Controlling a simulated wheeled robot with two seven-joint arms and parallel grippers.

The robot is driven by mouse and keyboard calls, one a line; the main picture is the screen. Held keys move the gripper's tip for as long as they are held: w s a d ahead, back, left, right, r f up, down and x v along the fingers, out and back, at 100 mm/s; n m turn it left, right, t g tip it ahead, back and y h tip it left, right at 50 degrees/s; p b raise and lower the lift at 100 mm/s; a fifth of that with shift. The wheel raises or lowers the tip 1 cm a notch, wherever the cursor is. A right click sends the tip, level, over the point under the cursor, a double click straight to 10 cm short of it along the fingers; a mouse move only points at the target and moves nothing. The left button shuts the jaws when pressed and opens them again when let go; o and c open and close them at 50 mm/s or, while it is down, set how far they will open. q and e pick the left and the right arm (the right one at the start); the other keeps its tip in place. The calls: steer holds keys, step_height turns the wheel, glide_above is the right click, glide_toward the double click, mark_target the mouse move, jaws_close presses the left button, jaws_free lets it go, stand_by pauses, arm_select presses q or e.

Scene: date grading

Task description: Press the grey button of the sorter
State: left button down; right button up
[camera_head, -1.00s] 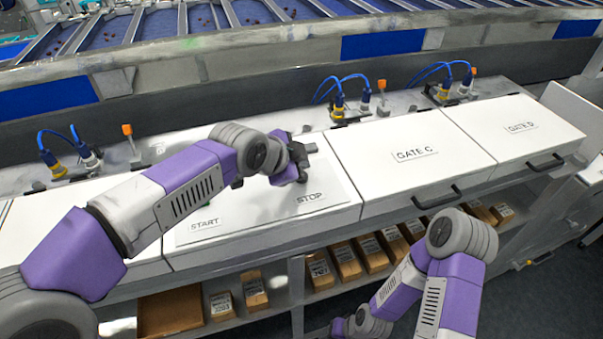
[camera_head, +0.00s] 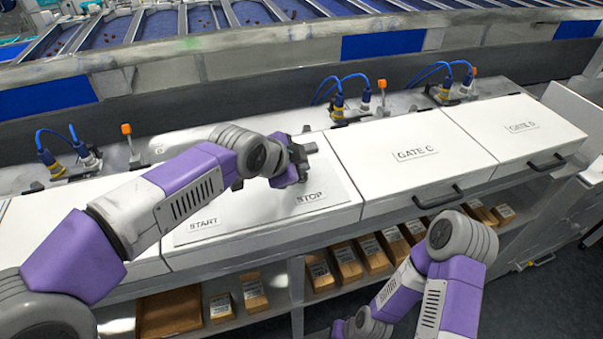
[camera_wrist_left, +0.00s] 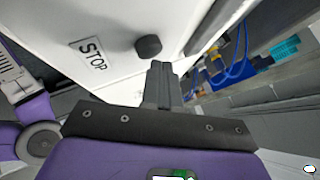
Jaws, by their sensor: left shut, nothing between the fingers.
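The grey button (camera_wrist_left: 148,47) is a dark round knob on the white panel, beside the STOP label (camera_wrist_left: 90,54) in the left wrist view. My left gripper (camera_wrist_left: 161,68) is shut and empty, its fingertips close to the button. I cannot tell whether they touch it. In the head view my left gripper (camera_head: 304,150) hangs over the panel (camera_head: 250,214) behind the STOP label (camera_head: 310,197), and the button is hidden there. The START label (camera_head: 203,223) is at the panel's front left. My right arm shows at lower right, its gripper out of view.
White boxes marked GATE C (camera_head: 400,180) and GATE D (camera_head: 520,155), with black handles, stand to the right. Blue cables with plugs (camera_head: 340,105) rise behind the panel. Cardboard boxes (camera_head: 345,262) sit on the shelf below. The sorter's blue lanes (camera_head: 170,22) run along the back.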

arm_select(q)
steer(key=shift+f+b, duration=0.45)
steer(key=shift+f, duration=0.05)
stand_by(0.3)
stand_by(0.4)
steer(key=shift+r+p, duration=0.7)
steer(key=shift+r, duration=0.2)
steer(key=shift+r, duration=0.1)
step_height(320, 180, up, 5)
steer(key=p, duration=0.4)
stand_by(0.5)
